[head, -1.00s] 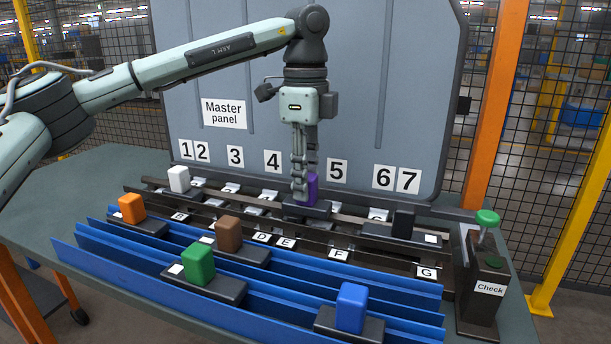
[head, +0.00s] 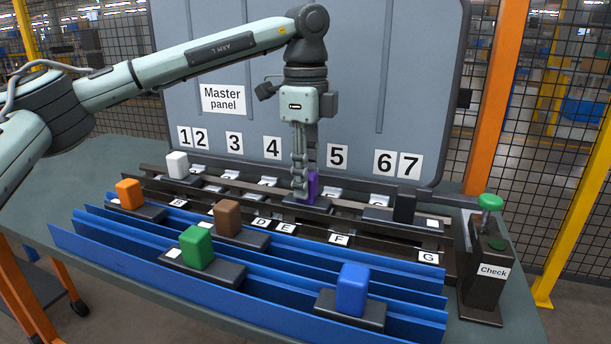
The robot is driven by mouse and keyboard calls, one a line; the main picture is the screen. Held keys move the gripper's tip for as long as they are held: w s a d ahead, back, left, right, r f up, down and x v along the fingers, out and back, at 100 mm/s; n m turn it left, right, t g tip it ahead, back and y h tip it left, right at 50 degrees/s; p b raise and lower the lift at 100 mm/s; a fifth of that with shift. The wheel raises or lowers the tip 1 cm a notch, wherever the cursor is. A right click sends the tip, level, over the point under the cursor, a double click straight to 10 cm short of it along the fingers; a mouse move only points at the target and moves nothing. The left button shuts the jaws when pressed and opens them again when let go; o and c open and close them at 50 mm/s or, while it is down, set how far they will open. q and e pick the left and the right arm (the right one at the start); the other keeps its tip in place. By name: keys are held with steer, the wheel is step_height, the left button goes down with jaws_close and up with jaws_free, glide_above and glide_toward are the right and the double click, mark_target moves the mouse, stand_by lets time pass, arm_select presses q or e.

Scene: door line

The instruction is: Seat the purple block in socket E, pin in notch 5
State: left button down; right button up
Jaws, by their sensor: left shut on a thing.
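The purple block (head: 313,186) stands upright on its dark base (head: 307,204) at the middle of the dark socket rack. My left gripper (head: 302,192) points straight down and is shut on the purple block, covering its left part. The socket label E (head: 286,228) is on the rack's front, a little left of the block. The number 5 sign (head: 337,155) is on the panel behind, right of the block. The pin and the notch under the base are hidden, so I cannot tell whether the base is down in a socket. My right gripper is not in view.
A white block (head: 177,165) and a black block (head: 404,205) stand on the rack at left and right. Orange (head: 129,194), brown (head: 228,218), green (head: 197,248) and blue (head: 352,289) blocks stand in the blue rails (head: 120,250). A Check post (head: 483,290) with a green button stands at right.

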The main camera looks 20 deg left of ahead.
arm_select(q)
steer(key=c, duration=1.1)
jaws_free()
steer(key=shift+c, duration=0.2)
step_height(320, 180, up, 12)
